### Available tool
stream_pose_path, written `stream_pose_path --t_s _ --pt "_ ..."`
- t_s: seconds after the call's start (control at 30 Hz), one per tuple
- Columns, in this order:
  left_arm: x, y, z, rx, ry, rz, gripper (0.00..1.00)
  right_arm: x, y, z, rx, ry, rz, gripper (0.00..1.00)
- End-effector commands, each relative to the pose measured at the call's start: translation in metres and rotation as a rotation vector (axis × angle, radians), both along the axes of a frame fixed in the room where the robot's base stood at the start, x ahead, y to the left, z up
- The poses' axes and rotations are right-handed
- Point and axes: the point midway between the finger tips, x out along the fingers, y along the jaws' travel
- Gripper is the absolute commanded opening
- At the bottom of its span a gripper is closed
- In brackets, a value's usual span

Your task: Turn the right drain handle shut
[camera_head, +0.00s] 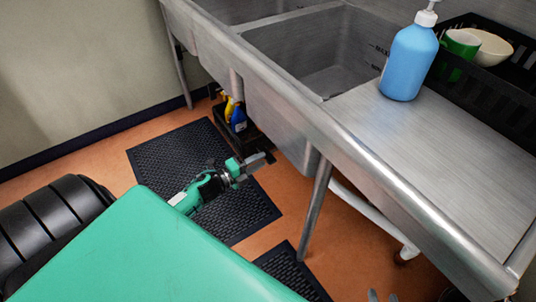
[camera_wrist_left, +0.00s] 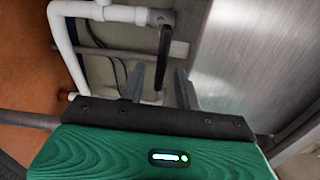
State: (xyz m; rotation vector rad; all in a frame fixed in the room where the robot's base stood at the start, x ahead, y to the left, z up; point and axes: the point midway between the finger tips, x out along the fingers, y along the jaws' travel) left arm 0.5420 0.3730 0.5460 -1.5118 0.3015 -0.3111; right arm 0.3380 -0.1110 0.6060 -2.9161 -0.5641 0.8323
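My left gripper (camera_head: 255,164) is low over the floor mat, in front of the sink's underside. In the left wrist view its two dark fingers (camera_wrist_left: 158,88) are apart, so it is open. A dark drain handle (camera_wrist_left: 164,48) hangs from a grey valve (camera_wrist_left: 161,18) at the end of a white pipe. The handle lines up with the gap between the fingers; I cannot tell whether they touch it. The head view does not show the handle, as the sink hides it. Grey tips of my right gripper (camera_head: 376,296) barely show at the bottom edge; their opening is unclear.
The steel sink (camera_head: 290,95) and its leg (camera_head: 316,208) stand close to the right of my left gripper. Spray bottles (camera_head: 235,113) stand under the sink. A blue soap bottle (camera_head: 409,60) and black rack (camera_head: 480,92) are on the counter. Black mats (camera_head: 165,155) lie on the floor.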

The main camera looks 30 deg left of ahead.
Motion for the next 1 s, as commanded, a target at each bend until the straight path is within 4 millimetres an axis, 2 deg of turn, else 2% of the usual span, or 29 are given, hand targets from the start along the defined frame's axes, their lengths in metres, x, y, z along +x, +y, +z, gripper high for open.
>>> stream_pose_path --t_s 0.2,0.4,0.6,1.0 --pt "-0.041 0.016 0.000 0.000 0.002 0.000 0.33 0.002 -0.006 0.006 -0.021 0.027 -0.004 0.36" --pt "-0.065 0.027 0.000 -0.001 0.001 0.000 0.33 0.003 -0.009 0.004 -0.036 0.051 -0.005 0.36" --pt "-0.074 0.031 0.000 0.001 0.000 0.000 0.33 0.002 -0.012 0.002 -0.045 0.068 -0.009 0.36" --pt "-0.075 0.031 0.000 0.000 0.000 0.000 0.33 -0.002 -0.012 0.000 -0.045 0.075 -0.008 0.36"
